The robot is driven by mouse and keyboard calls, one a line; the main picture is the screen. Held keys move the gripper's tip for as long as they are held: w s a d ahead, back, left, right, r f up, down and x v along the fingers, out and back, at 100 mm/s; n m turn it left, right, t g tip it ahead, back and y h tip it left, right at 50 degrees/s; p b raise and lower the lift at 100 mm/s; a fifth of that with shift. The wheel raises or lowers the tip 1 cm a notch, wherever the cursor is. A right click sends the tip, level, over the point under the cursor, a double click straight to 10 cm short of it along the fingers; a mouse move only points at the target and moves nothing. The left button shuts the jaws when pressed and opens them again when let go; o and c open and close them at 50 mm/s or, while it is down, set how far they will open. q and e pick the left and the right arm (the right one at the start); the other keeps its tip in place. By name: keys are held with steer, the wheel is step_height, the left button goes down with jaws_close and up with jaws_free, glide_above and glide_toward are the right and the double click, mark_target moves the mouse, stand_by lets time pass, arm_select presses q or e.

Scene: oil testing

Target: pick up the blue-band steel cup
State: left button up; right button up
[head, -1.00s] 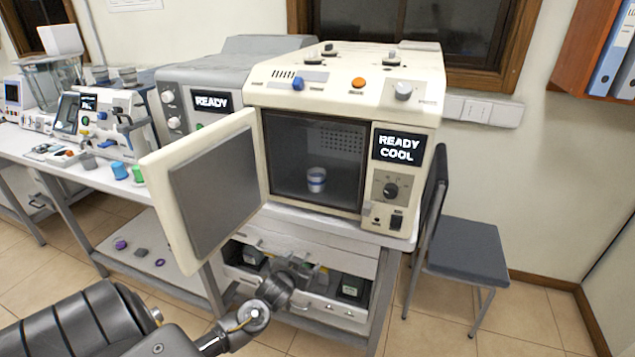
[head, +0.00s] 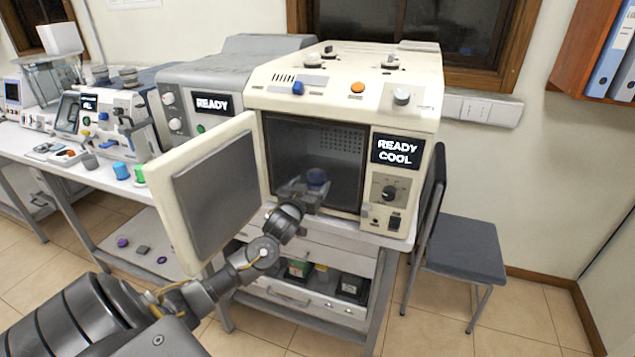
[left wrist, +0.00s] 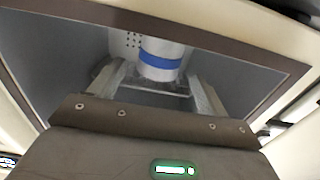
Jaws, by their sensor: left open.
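The steel cup with a blue band (head: 317,178) stands upright inside the open chamber of the cream oven (head: 344,85). In the left wrist view the cup (left wrist: 161,58) is ahead of my left gripper, centred between its two fingers. My right gripper is not in view.
The open oven door (head: 215,190) stands left of the opening, close to my left arm. A drawer unit (head: 310,285) is below the oven. A chair (head: 460,250) stands to the right. A grey machine (head: 210,90) is at the left.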

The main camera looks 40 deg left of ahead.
mark_target(313, 181)
arm_select(q)
steer(key=shift+w+a+r, duration=0.1)
steer(key=shift+w+r, duration=0.05)
steer(key=p+x, duration=0.1)
steer(key=x, duration=0.3)
steer(key=shift+w+p, duration=0.25)
steer(key=shift+p, duration=0.15)
steer(key=shift+w, duration=0.25)
steer(key=shift+s, duration=0.1)
steer(key=shift+c, duration=0.2)
steer(key=c, duration=1.1)
steer(key=shift+r, duration=0.1)
